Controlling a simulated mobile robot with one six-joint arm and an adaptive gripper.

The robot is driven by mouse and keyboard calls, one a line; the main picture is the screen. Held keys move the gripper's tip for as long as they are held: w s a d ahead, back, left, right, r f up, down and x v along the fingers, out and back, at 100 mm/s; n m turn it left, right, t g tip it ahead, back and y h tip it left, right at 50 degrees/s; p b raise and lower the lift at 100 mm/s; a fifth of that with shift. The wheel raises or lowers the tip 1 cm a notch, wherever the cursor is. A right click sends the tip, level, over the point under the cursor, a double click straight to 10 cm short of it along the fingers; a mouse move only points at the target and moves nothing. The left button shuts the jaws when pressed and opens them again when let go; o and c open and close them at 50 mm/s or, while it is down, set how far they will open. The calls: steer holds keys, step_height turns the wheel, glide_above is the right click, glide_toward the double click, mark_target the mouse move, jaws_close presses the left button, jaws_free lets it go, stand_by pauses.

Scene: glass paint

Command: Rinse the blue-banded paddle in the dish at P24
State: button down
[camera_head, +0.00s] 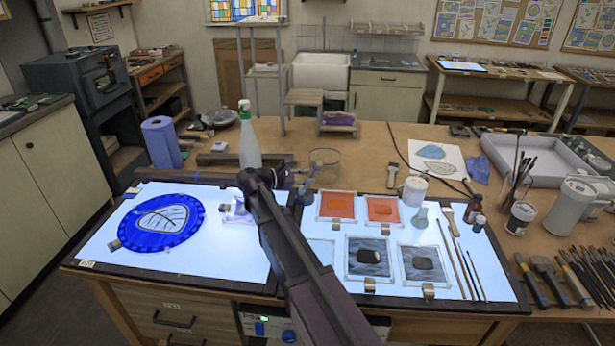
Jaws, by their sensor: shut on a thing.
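My arm reaches from the lower middle over the light table, and my gripper (291,183) is at its far edge, small and dark against the frame. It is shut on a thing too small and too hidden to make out. A shallow round clear dish (325,156) stands on the wooden bench just beyond and right of my gripper. I cannot read a P24 label there. No blue band shows clearly, so I cannot tell the paddle apart.
A spray bottle (249,140) stands close behind my arm. A blue round glass piece (127,226) lies left on the light table (225,262). Orange tiles (337,205), grey tiles (368,275), a white jar (415,190) and long brushes (470,270) lie right. A blue roll (161,144) stands far left.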

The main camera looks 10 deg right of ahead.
mark_target(312, 167)
steer(key=shift+w+d, duration=0.1)
steer(key=shift+w+d, duration=0.4)
steer(key=shift+d, duration=0.05)
steer(key=shift+a, duration=0.1)
stand_by(0.5)
steer(key=shift+s+a, duration=0.45)
steer(key=shift+s, duration=0.05)
steer(key=shift+w+d, duration=0.25)
steer(key=shift+d, duration=0.05)
stand_by(0.4)
stand_by(0.3)
steer(key=shift+s+d+r+p, duration=0.2)
steer(key=shift+r+p, duration=0.4)
steer(key=shift+s+d+r+p, duration=0.15)
steer(key=shift+s+r+p, duration=0.05)
steer(key=shift+r+p, duration=0.35)
steer(key=shift+s+d+r+p, duration=0.2)
steer(key=shift+r+p, duration=0.4)
